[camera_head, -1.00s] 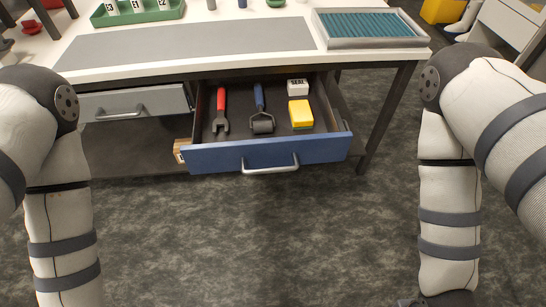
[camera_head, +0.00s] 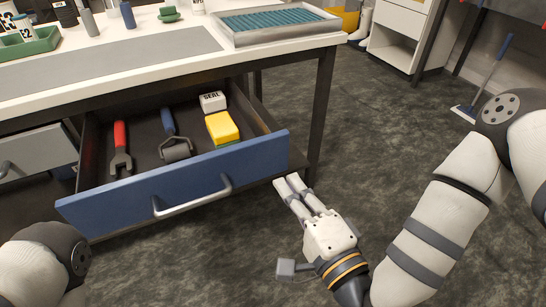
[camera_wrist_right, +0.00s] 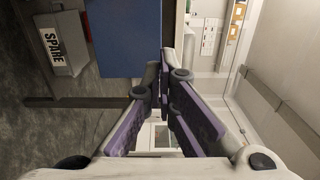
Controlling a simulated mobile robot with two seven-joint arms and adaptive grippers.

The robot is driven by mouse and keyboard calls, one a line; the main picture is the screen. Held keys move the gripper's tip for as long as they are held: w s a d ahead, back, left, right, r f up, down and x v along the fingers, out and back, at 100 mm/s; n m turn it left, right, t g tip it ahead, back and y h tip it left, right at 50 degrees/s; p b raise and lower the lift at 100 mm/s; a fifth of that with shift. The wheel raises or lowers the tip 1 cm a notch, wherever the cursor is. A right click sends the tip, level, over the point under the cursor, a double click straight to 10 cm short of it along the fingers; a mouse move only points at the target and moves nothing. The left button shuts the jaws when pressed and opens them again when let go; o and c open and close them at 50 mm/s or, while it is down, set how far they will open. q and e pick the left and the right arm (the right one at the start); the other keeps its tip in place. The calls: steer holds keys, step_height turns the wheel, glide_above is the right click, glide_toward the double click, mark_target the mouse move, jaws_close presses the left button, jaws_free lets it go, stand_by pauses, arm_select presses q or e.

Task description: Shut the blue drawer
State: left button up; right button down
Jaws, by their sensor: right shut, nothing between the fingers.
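The blue drawer (camera_head: 180,186) stands pulled out under the bench, with a silver bar handle (camera_head: 193,198) on its front. Inside lie a red-handled wrench (camera_head: 120,150), a blue-handled roller (camera_head: 172,140), a yellow block (camera_head: 221,127) and a white box marked SEAL (camera_head: 212,101). My right gripper (camera_head: 289,183) is shut and empty near the right end of the drawer front. In the right wrist view the blue drawer front (camera_wrist_right: 122,38) shows beside the closed fingers (camera_wrist_right: 166,60). I cannot tell whether they touch it. My left gripper is out of view.
A grey drawer (camera_head: 38,155) sits left of the blue one. The bench top holds a teal ribbed tray (camera_head: 275,24) and a green tray (camera_head: 30,43). A bench leg (camera_head: 321,105) stands just beyond the drawer's right side. The floor in front is clear.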

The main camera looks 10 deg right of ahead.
mark_target(260, 144)
arm_select(q)
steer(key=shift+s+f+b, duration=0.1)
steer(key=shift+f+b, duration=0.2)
steer(key=shift+b, duration=0.05)
arm_select(e)
steer(key=x, duration=1)
steer(key=shift+f, duration=0.1)
steer(key=shift+w, duration=0.1)
